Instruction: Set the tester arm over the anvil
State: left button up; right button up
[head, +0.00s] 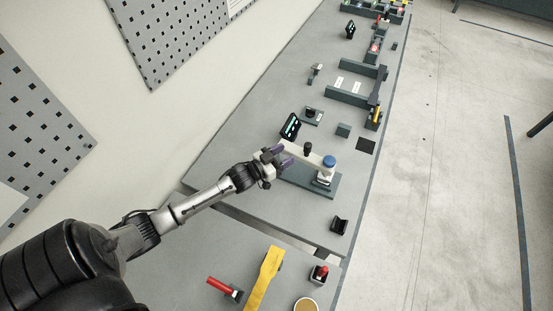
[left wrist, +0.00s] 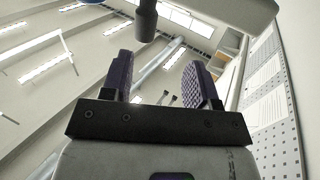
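The tester (head: 310,180) stands on a grey-green base plate on the bench. Its white arm (head: 317,158) lies above the plate, with a black knob (head: 308,149) partway along and a blue cap (head: 329,161) near its right end. A small metal and white piece, perhaps the anvil, sits below the cap; I cannot tell for sure. My left gripper (head: 282,156) is at the left end of the tester, its purple fingers spread. In the left wrist view the fingers (left wrist: 158,80) stand apart with nothing between them. A black cylinder (left wrist: 146,20) and a white part (left wrist: 238,12) show beyond them.
A black display (head: 290,126) stands just behind the tester. A black holder (head: 339,225) is at the bench's front right, and a dark square (head: 366,146) lies to the right. A yellow bar (head: 264,279) and red-handled tools lie on the nearer bench, across a gap.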

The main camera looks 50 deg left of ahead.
pick_arm(q)
jog(key=shift+s+a, duration=0.15)
jog(key=shift+s, duration=1.35)
